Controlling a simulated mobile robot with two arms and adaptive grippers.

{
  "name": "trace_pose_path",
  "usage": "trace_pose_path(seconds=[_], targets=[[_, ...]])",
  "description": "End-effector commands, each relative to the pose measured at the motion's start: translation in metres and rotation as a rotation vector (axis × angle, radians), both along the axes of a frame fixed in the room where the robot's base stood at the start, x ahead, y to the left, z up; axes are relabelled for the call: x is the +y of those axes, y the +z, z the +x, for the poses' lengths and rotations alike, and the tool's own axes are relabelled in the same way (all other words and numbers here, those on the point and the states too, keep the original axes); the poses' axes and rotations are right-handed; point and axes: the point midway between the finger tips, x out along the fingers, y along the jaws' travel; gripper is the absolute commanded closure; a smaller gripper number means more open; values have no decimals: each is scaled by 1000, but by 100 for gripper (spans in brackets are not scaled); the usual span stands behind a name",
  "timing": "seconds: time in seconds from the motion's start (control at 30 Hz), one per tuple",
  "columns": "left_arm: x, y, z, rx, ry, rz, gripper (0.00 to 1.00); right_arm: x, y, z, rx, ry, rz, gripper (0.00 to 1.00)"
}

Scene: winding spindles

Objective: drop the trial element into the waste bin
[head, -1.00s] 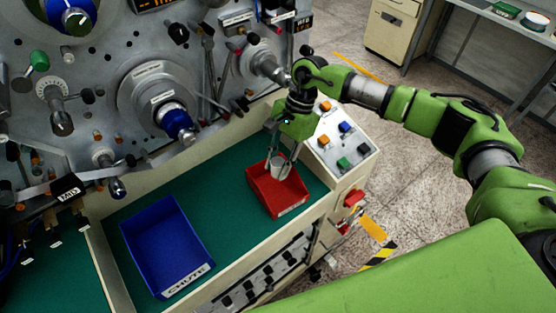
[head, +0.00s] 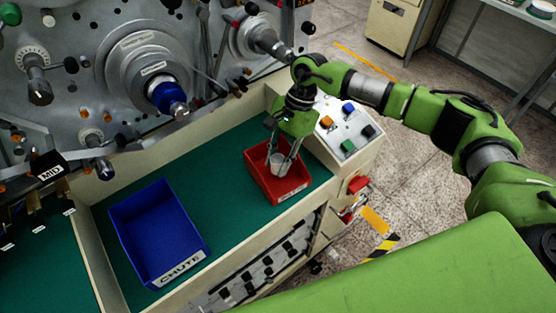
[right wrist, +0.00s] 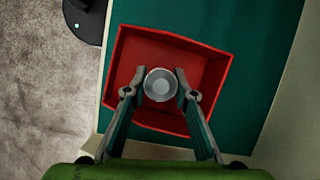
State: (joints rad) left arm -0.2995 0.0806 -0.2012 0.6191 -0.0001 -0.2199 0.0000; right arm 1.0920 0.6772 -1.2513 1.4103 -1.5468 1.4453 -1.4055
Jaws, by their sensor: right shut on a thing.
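The trial element, a small pale grey cylinder (head: 277,165), is between the fingers of my right gripper (head: 282,163). In the right wrist view the gripper (right wrist: 160,88) is shut on the round element (right wrist: 160,84), its fingertips touching it from both sides. The element is within the outline of the red bin (head: 292,192), which I take as the waste bin; its front label is too small to read. In the right wrist view the red bin (right wrist: 205,70) surrounds the element, with bare red floor around it. How deep the element hangs is hard to tell. My left gripper is out of view.
A blue tray marked CHUTE (head: 150,225) stands left of the red bin on the green bench top (head: 225,205). A sloped button panel (head: 352,128) is close to the bin's right. The grey machine face (head: 80,80) with knobs and levers rises behind.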

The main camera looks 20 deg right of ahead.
Motion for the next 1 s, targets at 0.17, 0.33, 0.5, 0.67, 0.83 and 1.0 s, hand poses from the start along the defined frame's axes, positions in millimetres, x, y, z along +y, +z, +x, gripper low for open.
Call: trace_pose_path(seconds=[0.17, 0.33, 0.5, 0.67, 0.83, 1.0], targets=[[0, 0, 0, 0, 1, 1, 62, 0, 1, 0, 0, 0, 0, 96], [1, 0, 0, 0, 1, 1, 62, 0, 1, 0, 0, 0, 0, 55], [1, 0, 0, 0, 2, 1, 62, 0, 1, 0, 0, 0, 0, 55], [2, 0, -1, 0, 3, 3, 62, 0, 4, 0, -1, 0, 0, 55], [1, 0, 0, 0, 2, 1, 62, 0, 29, 1, -4, 1, 1, 55], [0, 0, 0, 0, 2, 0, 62, 0, 64, 1, -4, 0, 1, 55]])
